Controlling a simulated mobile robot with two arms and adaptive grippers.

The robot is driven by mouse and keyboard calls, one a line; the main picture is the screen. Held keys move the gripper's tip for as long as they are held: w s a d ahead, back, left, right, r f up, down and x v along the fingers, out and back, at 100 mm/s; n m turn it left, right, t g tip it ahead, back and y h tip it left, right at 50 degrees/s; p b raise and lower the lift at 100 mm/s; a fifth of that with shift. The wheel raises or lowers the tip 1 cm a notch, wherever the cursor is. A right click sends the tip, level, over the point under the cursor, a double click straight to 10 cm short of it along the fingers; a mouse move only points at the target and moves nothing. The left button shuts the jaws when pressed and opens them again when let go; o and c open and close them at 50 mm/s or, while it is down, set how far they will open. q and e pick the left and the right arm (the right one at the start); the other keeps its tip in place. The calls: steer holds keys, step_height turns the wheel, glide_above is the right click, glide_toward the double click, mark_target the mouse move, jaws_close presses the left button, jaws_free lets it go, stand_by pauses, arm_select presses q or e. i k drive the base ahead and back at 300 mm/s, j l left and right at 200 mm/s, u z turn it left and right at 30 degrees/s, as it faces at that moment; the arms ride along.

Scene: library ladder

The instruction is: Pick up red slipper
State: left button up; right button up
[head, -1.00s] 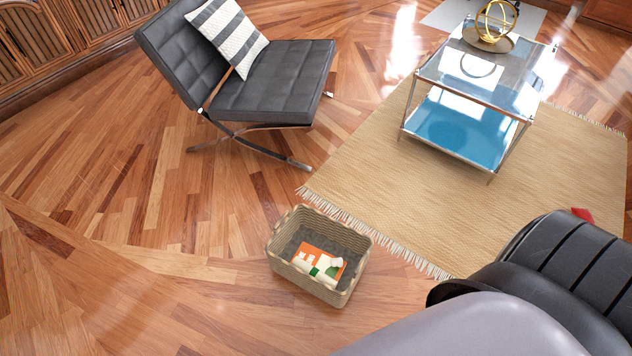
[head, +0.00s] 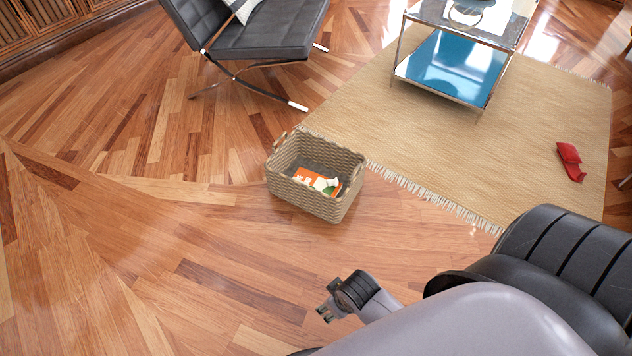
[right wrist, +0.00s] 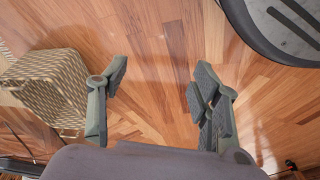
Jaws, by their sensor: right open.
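The red slipper (head: 570,161) lies on the right part of the beige rug in the head view. My right gripper (head: 326,312) is over the wood floor at the bottom middle, well to the left of and nearer than the slipper. In the right wrist view my right gripper (right wrist: 157,90) has its two fingers spread wide with only floor between them. The slipper does not show in the right wrist view. My left gripper is not in view.
A woven basket (head: 317,203) with colourful items stands on the floor by the fringed rug (head: 460,150); it also shows in the right wrist view (right wrist: 47,85). A glass-topped table (head: 396,70) stands on the rug. A black chair (head: 265,38) is behind. Floor at left is clear.

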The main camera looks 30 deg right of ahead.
mark_target(567, 154)
steer(key=z, duration=2.7)
